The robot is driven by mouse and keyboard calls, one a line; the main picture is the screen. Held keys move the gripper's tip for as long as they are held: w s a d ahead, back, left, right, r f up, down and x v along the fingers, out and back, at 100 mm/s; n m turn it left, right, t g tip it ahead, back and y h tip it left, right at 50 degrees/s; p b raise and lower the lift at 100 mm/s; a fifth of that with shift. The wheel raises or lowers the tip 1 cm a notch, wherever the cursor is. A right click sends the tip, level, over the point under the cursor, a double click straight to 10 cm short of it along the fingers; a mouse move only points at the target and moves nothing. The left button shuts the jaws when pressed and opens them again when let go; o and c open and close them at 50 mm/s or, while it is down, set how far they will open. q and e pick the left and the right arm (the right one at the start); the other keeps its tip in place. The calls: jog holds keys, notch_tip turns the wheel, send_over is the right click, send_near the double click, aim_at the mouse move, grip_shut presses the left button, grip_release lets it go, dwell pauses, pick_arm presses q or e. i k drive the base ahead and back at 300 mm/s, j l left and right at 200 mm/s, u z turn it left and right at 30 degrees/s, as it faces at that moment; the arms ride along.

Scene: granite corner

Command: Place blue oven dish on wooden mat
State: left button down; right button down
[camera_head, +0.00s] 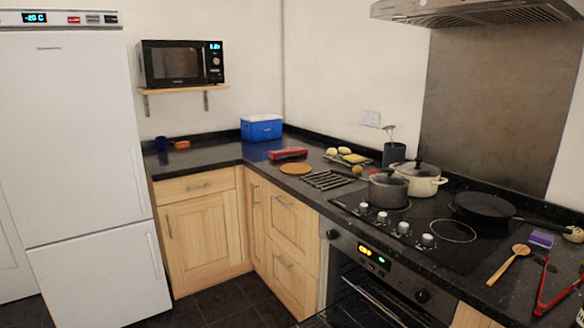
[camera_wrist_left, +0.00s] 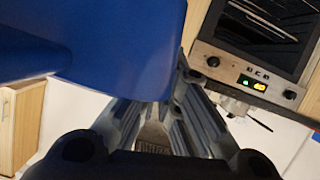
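The wooden mat (camera_head: 296,168) is a round, tan-brown disc lying flat on the dark counter near the corner, with nothing on it. A large blue surface, which I take as the blue oven dish (camera_wrist_left: 110,40), fills the upper left of the left wrist view. My left gripper (camera_wrist_left: 152,112) is right against it, and its fingers reach up to the dish's edge. The dish hides the fingertips; the gripper appears shut on it. Neither gripper nor the dish shows in the head view. My right gripper is in no view.
A metal rack (camera_head: 328,180) lies just right of the mat, and a red packet (camera_head: 288,154) lies behind it. A blue cool box (camera_head: 262,128) stands in the corner. A grey pot (camera_head: 388,191) and a cream pot (camera_head: 420,179) stand on the hob. The oven (camera_head: 375,275) is below.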

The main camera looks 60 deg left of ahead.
aim_at(294, 170)
jog(key=j, duration=0.45)
jog(key=k+j, duration=0.15)
jog(key=j, duration=0.35)
jog(key=j+z, duration=0.1)
jog(key=j, duration=0.35)
jog(key=k+j, duration=0.15)
jog(key=j, duration=0.3)
